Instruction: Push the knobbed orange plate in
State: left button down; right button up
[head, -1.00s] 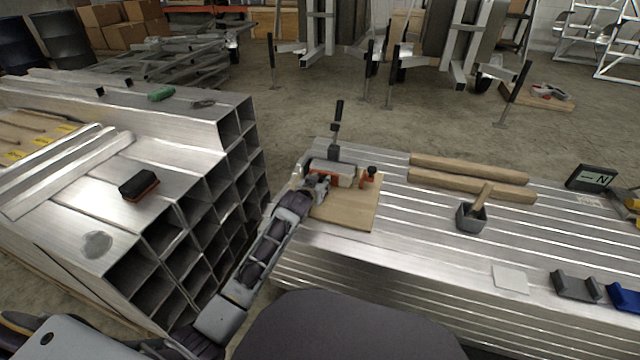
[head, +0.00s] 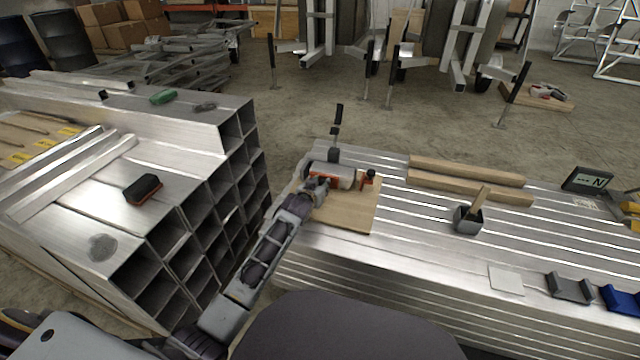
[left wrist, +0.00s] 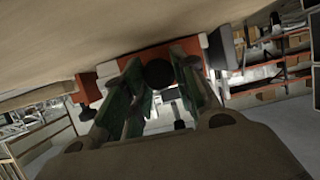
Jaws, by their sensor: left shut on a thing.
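A small clamp-like fixture with a silver body (head: 333,170) sits on a light wooden board (head: 352,214) at the left end of the aluminium stack. The orange plate (head: 322,179) shows at its near side, partly hidden by my left gripper (head: 323,186). In the left wrist view the orange plate (left wrist: 188,48) lies behind the fingers, with a round black knob (left wrist: 158,73) between them. My left gripper is shut on this knob; the exact contact is hard to see. Another orange part (head: 366,182) with a black knob stands at the fixture's right. My right gripper is not in view.
A black upright handle (head: 337,125) rises behind the fixture. Square tubes (head: 190,230) are piled left of my arm, across a gap.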

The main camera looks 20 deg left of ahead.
pick_arm(q)
jog(key=shift+r, duration=0.1)
jog(key=c, duration=1.1)
grip_release()
jog(key=shift+w, duration=0.1)
jog(key=shift+s, duration=0.2)
jog(key=shift+v, duration=5.8)
jog(key=shift+s, duration=0.15)
